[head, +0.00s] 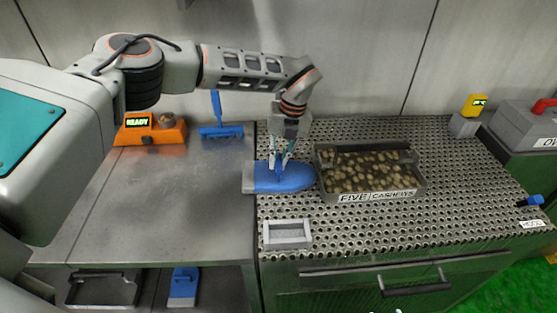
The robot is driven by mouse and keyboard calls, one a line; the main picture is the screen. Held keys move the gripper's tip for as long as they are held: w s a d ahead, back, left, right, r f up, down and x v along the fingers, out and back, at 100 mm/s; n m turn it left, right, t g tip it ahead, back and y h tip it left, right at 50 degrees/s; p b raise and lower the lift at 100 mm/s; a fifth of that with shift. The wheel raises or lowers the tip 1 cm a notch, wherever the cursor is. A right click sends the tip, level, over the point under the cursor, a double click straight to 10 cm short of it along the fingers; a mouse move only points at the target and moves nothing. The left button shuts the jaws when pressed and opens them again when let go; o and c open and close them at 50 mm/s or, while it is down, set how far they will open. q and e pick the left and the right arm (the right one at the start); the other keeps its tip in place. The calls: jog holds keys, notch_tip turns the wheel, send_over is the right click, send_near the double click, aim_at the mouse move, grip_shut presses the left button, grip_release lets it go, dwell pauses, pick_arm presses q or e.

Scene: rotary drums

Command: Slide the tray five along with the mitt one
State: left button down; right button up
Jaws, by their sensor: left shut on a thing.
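A blue mitt (298,179) with a pale grey cuff lies flat at the left edge of the perforated worktop, its rounded tip pointing right. My left gripper (280,167) points down and is shut on the mitt from above. A dark metal tray (421,184) labelled FIVE CASHEWS stands just right of the mitt, filled with pale nuts. The mitt's tip is right at the tray's left wall; I cannot tell whether they touch. My right gripper is not in view.
A small grey frame (288,245) lies in front of the mitt. An orange device (150,134) reading READY and a blue brush (221,131) stand back left. A yellow-topped block (466,124) and grey box (522,128) are right.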

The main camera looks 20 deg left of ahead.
pick_arm(q)
jog(key=shift+s+a+r+p, duration=0.1)
jog(key=shift+a+r+p, duration=0.2)
jog(key=shift+r+p, duration=0.3)
jog(key=shift+s+a+r+p, duration=0.1)
jog(key=shift+a+r+p, duration=0.15)
jog(key=shift+r+p, duration=0.35)
jog(key=shift+s+a+r, duration=0.1)
jog(key=shift+a+r, duration=0.1)
jog(key=shift+r, duration=0.35)
jog(key=shift+a+r, duration=0.2)
jog(key=shift+r, duration=0.35)
jog(key=shift+s+a+r, duration=0.1)
jog(key=shift+a+r, duration=0.15)
jog(key=shift+r, duration=0.35)
jog(key=shift+s+a+r, duration=0.1)
jog(key=shift+a+r, duration=0.15)
jog(key=shift+r, duration=0.35)
